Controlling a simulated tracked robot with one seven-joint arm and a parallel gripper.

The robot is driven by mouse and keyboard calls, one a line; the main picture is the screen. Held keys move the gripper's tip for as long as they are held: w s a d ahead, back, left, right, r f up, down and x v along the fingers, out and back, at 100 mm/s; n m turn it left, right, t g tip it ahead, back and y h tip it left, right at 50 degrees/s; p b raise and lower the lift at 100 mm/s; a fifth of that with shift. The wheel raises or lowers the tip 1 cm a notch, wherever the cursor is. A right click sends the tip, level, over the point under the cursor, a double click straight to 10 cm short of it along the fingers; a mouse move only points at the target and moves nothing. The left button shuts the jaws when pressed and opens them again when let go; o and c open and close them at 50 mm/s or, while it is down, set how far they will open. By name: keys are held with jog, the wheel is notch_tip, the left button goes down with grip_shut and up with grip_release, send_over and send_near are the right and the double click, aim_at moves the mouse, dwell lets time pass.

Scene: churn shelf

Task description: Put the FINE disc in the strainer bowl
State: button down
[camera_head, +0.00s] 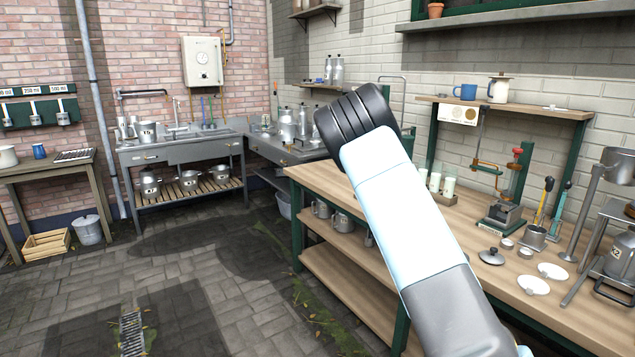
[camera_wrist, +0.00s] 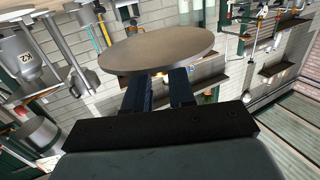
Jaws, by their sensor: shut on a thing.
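My gripper (camera_wrist: 160,92) is shut on a flat, round, grey-brown disc (camera_wrist: 158,48) in the wrist view. The fingers pinch it at its near edge, and it is held up clear of any surface. No lettering shows on the disc, so I cannot read whether it says FINE. In the head view my arm crosses the middle, and the gripper and disc are hidden. A grey metal bowl (camera_head: 619,166) on a stand is at the right edge of the head view. I cannot tell for sure that it is the strainer bowl.
A shelf (camera_head: 545,108) with a blue mug (camera_head: 465,92) is above.

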jog(key=w+a+f+n+t+y, duration=0.25)
jog(key=a+f+y, duration=0.25)
jog(key=a, duration=0.3)
jog(key=w+a+f+n+t+y, duration=0.1)
jog(key=w+a+f+n+y, duration=0.1)
jog(key=a+f+n+y, duration=0.35)
jog(key=s+a+f+m, duration=0.1)
jog(key=s+f, duration=0.5)
jog(key=f, duration=0.1)
jog(key=shift+a+f+h, duration=0.3)
jog(key=shift+a+h, duration=0.05)
jog(key=shift+a, duration=0.05)
jog(key=shift+g, duration=0.25)
jog(key=shift+a, duration=0.1)
jog(key=shift+w, duration=0.1)
